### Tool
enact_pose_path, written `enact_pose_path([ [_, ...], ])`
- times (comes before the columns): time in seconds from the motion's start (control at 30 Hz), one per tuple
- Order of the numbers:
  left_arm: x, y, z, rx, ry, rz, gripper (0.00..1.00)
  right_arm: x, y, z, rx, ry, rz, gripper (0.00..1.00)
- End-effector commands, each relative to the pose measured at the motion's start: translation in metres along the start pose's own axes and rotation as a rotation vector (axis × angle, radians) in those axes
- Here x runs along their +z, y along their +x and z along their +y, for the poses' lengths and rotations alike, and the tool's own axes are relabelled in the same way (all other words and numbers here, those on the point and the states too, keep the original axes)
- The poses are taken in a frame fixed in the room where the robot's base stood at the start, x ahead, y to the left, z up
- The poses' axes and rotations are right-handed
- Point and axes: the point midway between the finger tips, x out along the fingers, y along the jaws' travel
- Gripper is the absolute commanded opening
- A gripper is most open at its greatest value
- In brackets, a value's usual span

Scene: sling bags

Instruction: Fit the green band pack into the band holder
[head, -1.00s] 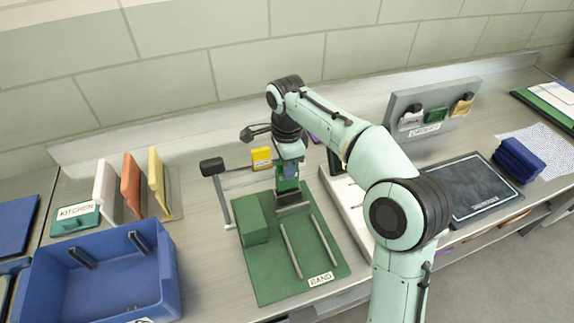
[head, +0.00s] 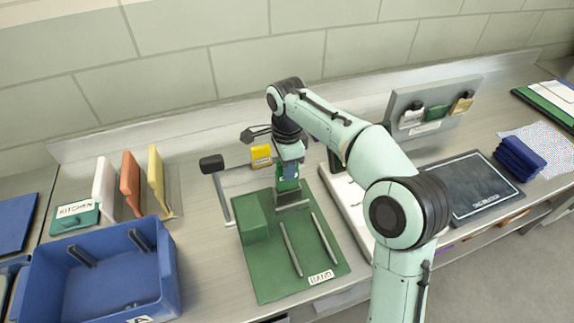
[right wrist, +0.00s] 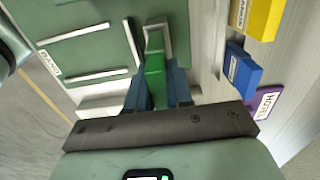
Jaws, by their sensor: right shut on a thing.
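My right gripper (head: 289,171) points down over the back of a green board labelled BAND. It is shut on the green band pack (head: 288,184). In the right wrist view the pack (right wrist: 155,77) sits between the blue fingers (right wrist: 157,90). Its far end is at the grey rectangular frame of the band holder (right wrist: 153,30). The holder also shows in the head view (head: 293,200), just below the pack. I cannot tell whether the pack's end is inside the frame or only over it. My left gripper is not in view.
The green board (head: 270,280) carries a green block (head: 250,222) and two grey rails (head: 291,250). A black-topped stand (head: 212,165) rises behind left, near a yellow block (head: 261,155). A blue bin (head: 170,285) stands left, a white tray (head: 352,215) right.

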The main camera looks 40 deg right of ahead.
Motion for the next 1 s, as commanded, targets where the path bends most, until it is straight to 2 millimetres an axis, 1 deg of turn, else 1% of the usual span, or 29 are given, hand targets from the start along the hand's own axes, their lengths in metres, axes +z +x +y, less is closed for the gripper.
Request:
enact_pose_path([
  [1.0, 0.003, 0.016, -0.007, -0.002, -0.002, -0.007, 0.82, 0.000, 0.026, 0.000, 0.001, -0.001, 0.000, 0.00],
])
